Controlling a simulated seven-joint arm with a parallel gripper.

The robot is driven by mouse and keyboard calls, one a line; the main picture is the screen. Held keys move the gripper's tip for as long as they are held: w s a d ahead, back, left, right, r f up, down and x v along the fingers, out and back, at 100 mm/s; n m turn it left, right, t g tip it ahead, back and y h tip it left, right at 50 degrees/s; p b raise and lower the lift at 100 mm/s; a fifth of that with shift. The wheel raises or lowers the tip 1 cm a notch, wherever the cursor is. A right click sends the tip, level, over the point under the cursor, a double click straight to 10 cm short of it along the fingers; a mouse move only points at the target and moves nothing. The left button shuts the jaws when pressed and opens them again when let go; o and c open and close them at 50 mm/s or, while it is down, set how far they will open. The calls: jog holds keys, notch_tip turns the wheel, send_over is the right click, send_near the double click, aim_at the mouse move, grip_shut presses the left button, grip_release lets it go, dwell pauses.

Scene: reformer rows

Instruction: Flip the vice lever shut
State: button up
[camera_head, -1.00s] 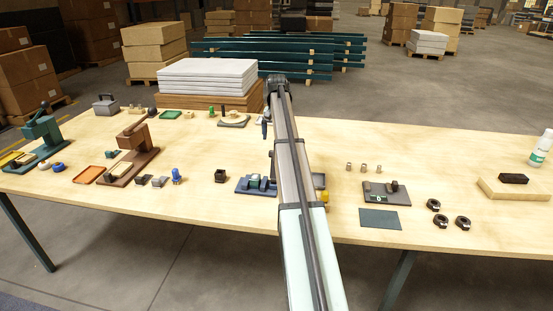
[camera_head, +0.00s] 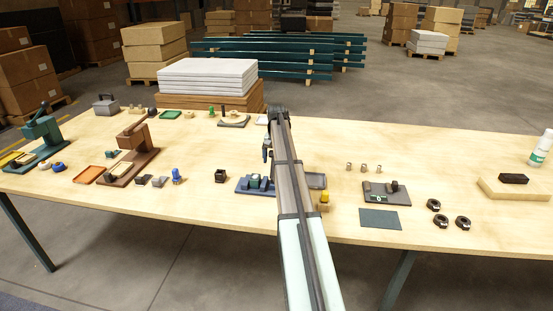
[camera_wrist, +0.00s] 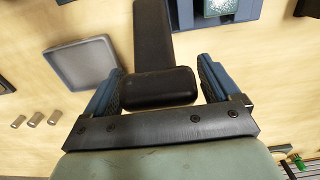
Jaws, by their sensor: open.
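The vice (camera_head: 243,185) has a blue base and stands on the table left of my arm, which covers its right part. A pale green block (camera_head: 255,181) sits in it. At the top of the wrist view its blue base (camera_wrist: 187,14) is cut by the frame edge. A black bar with a thick block-shaped end, apparently the vice lever (camera_wrist: 152,38), reaches between my fingers. My gripper (camera_wrist: 160,84) is open, with one blue finger on each side of the lever's end. I cannot tell whether either finger touches it. The lever is hidden in the head view.
A grey tray (camera_head: 316,180) lies right of the vice, and a yellow-topped piece (camera_head: 324,198) stands near it. A dark small block (camera_head: 221,176) stands left of the vice.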

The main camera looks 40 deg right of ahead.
jog(key=shift+c, duration=0.3)
jog(key=c, duration=1.4)
